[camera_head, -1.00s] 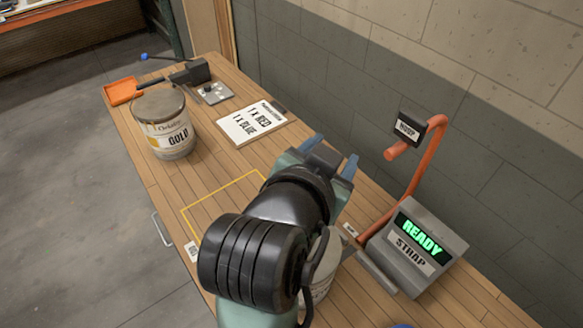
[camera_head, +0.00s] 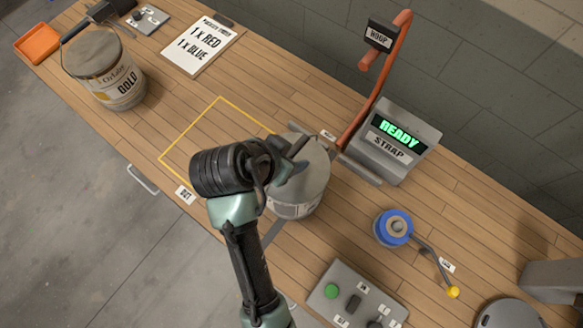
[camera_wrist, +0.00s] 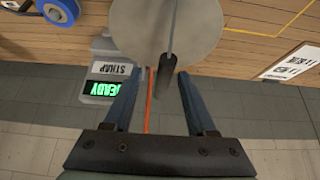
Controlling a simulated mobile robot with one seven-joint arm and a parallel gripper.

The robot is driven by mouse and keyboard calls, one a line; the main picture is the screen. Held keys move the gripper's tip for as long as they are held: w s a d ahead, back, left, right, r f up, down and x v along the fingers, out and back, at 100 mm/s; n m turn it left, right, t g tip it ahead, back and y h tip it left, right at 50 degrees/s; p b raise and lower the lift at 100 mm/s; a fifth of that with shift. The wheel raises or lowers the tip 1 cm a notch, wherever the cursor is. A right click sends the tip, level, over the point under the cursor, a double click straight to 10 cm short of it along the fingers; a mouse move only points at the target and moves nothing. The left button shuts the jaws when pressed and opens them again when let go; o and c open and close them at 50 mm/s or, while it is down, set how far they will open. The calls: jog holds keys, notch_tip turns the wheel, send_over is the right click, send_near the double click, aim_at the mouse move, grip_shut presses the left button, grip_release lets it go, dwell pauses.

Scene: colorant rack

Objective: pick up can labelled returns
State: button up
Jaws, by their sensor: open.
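A grey can (camera_head: 308,192) with a pale lid stands on the bench beside the strap device. Its label is mostly hidden and I cannot read it, so I cannot tell whether it says returns. My gripper (camera_head: 296,150) is over the can's top and hides part of its lid. In the wrist view the round pale lid (camera_wrist: 150,22) lies just beyond my open gripper (camera_wrist: 162,74). A dark handle grip (camera_wrist: 166,74) on a thin wire shows between or near the fingertips. I cannot tell whether the fingers touch it.
The strap device (camera_head: 392,140) reads READY, with an orange hoop arm (camera_head: 385,75) rising behind it. A GOLD can (camera_head: 108,78) stands at upper left. A blue reel (camera_head: 393,229) and a button panel (camera_head: 356,298) lie to the right and front. The yellow-outlined area (camera_head: 220,98) looks clear.

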jog(key=shift+w+p+x, duration=0.2)
jog(key=shift+p+x, duration=0.9)
jog(key=shift+x, duration=1.45)
jog(key=shift+r, duration=0.1)
grip_shut()
